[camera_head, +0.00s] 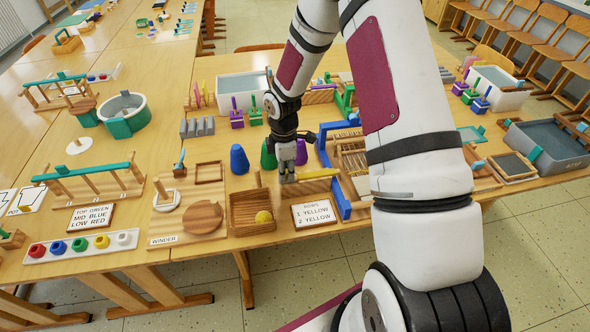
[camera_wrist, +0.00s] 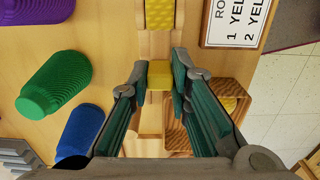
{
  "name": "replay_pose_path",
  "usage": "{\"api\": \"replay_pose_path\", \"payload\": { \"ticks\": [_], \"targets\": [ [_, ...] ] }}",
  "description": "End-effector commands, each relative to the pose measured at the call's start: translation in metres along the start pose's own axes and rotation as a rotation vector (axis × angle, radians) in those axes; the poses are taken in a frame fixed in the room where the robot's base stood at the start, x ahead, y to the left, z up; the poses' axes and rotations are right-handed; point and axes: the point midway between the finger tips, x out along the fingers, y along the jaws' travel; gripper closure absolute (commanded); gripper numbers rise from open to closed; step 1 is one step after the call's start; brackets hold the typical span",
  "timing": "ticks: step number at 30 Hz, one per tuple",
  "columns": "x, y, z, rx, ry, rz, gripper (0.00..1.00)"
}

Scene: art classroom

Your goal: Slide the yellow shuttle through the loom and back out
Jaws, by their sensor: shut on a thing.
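The yellow shuttle is a pale wooden strip with a yellow wound middle (camera_head: 318,174), lying in line with the blue-framed loom (camera_head: 344,205). Its yellow wound part also shows at the top of the wrist view (camera_wrist: 160,14). My gripper (camera_head: 289,180) is shut on the shuttle's yellow block, seen between the fingertips in the wrist view (camera_wrist: 160,76). The gripper stands left of the loom in the head view. My arm hides the loom's right part, and I cannot tell how far the shuttle's far end reaches into it.
Blue (camera_head: 239,160), green (camera_head: 268,156) and purple (camera_head: 301,153) cones stand behind the gripper. A wooden box (camera_head: 236,222) with a yellow ball and a card reading 1 YELLOW, 2 YELLOW (camera_head: 313,213) lie in front. A winder board (camera_head: 204,218) is further left.

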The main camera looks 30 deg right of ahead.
Motion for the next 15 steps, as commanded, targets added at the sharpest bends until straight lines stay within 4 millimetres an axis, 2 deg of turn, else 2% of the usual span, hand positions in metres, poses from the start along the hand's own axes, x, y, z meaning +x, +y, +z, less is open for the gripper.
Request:
{"api": "replay_pose_path", "payload": {
  "ticks": [6,7,9,15],
  "targets": [
    [-0.0007,0.0008,-0.0059,-0.004,0.008,0.004,1.0],
    [-0.0007,0.0008,-0.006,-0.005,0.008,0.004,0.75],
    [-0.0006,0.0007,-0.0055,-0.005,0.008,0.004,0.62],
    [-0.0004,0.0003,-0.0039,-0.004,0.006,0.002,0.62]
  ]
}}
